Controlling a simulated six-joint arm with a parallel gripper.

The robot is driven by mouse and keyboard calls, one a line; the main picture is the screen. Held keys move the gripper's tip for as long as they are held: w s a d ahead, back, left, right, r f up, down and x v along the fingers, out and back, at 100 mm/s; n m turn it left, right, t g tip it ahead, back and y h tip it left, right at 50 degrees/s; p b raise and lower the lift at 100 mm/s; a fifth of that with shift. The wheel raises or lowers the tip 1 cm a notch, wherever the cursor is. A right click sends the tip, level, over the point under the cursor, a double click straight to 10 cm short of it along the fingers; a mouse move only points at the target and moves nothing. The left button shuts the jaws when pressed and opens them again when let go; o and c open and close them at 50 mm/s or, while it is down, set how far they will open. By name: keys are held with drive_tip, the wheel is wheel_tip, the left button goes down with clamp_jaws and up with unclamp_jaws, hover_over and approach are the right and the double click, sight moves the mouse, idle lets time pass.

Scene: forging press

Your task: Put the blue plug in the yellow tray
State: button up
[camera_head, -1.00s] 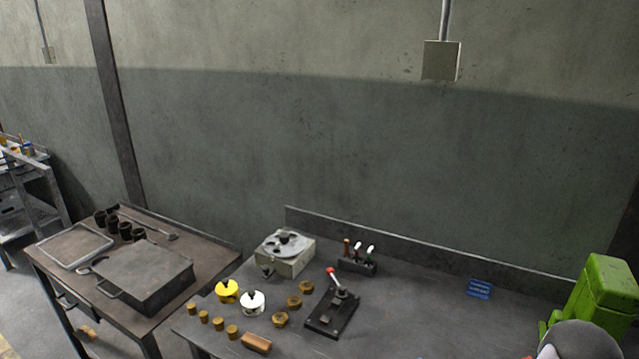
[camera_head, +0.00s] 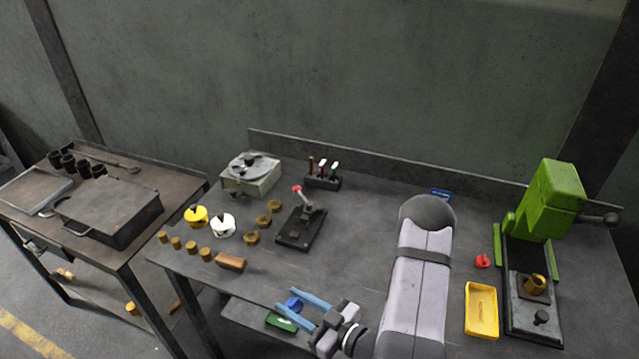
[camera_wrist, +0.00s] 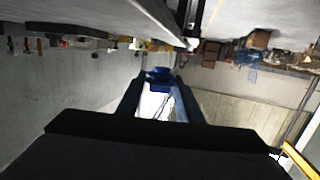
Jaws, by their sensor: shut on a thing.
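The blue plug (camera_head: 294,304) sits between the fingertips of my gripper (camera_head: 296,306), near the front edge of the bench. In the wrist view the blue plug (camera_wrist: 159,75) also shows between the two blue fingers, at the tips. My gripper is shut on it and well to the left of the yellow tray. The yellow tray (camera_head: 482,312) lies on the bench at the right, beside the green press. No object shows inside it.
The green press (camera_head: 556,195) stands right, its dark base (camera_head: 535,318) holding a brass part. A red plug (camera_head: 482,261) lies behind the tray. A green tray (camera_head: 281,322) shows below my gripper. A small lever press (camera_head: 301,228) and several brass pieces stand left.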

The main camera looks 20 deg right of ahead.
drive_tip(key=d+m+h, duration=0.1)
drive_tip(key=d, duration=0.2)
drive_tip(key=d+m+t+h, duration=0.1)
drive_tip(key=d, duration=0.2)
drive_tip(key=d+h, duration=0.1)
drive_tip(key=d, duration=0.1)
drive_tip(key=shift+s+d+r+m+t+h, duration=0.25)
drive_tip(key=shift+d+r+m+t+h, duration=0.05)
drive_tip(key=shift+d+r+m, duration=0.1)
drive_tip(key=s+d+r+m+g+h, duration=0.1)
drive_tip(key=s+d+r+m+h, duration=0.2)
drive_tip(key=d, duration=1.4)
drive_tip(key=s+d+r+m+g+h, duration=0.2)
drive_tip(key=s+d+m+h, duration=0.3)
drive_tip(key=s+d, duration=0.5)
drive_tip(key=s+d+r+m+g+h, duration=0.1)
drive_tip(key=s+d+r+m+h, duration=0.3)
drive_tip(key=d, duration=2)
drive_tip(key=s+r+h, duration=0.1)
drive_tip(key=s+h, duration=0.2)
drive_tip(key=shift+s+d+h, duration=0.2)
drive_tip(key=shift+s+h, duration=0.1)
drive_tip(key=shift+f+p, duration=1.5)
drive_tip(key=shift+f, duration=3.25)
drive_tip(key=shift+f, duration=0.1)
